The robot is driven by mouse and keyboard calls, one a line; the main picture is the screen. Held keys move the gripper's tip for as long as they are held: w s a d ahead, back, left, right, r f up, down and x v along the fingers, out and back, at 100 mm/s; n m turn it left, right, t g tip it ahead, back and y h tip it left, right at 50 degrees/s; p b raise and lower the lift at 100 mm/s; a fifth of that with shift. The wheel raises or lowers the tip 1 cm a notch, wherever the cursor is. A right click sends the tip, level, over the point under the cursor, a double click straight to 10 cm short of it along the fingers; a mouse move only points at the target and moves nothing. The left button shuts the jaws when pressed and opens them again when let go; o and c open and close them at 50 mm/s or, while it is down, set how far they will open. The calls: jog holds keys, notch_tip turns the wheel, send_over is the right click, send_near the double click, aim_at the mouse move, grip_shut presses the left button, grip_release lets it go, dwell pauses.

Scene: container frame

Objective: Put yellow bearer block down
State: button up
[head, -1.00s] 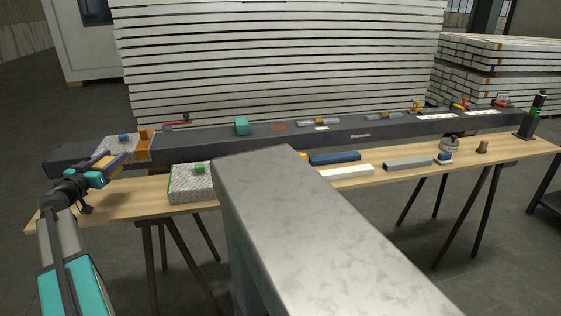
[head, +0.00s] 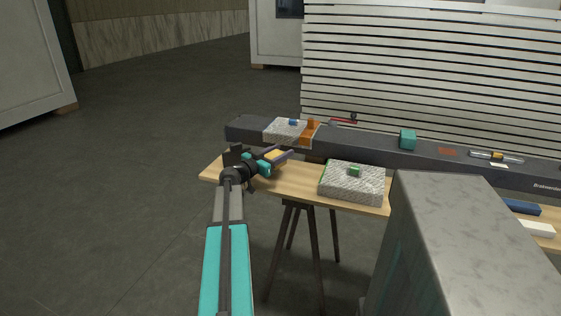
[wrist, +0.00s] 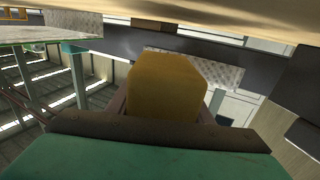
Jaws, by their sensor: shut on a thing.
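My gripper (head: 272,160) is shut on the yellow bearer block (head: 275,156), over or beside the left end of the wooden table. In the wrist view, the yellow block (wrist: 165,86) sits between the dark fingers and fills the middle of the picture. In the head view my gripper partly hides the block. I cannot tell whether its underside touches anything.
A long dark beam (head: 355,144) runs along the back of the table (head: 300,186). A speckled slab (head: 284,131), a blue block (head: 293,122) and an orange block (head: 311,125) are at its left end. Another speckled slab (head: 350,183) carries a green block (head: 354,170).

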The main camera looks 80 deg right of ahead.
jog(key=shift+f, duration=1.85)
jog(key=shift+f+b, duration=0.2)
jog(key=shift+b, duration=0.1)
jog(key=o, duration=1)
jog(key=shift+r+p, duration=0.25)
jog(key=shift+p, duration=0.15)
jog(key=b+v, duration=0.1)
jog(key=v, duration=1.1)
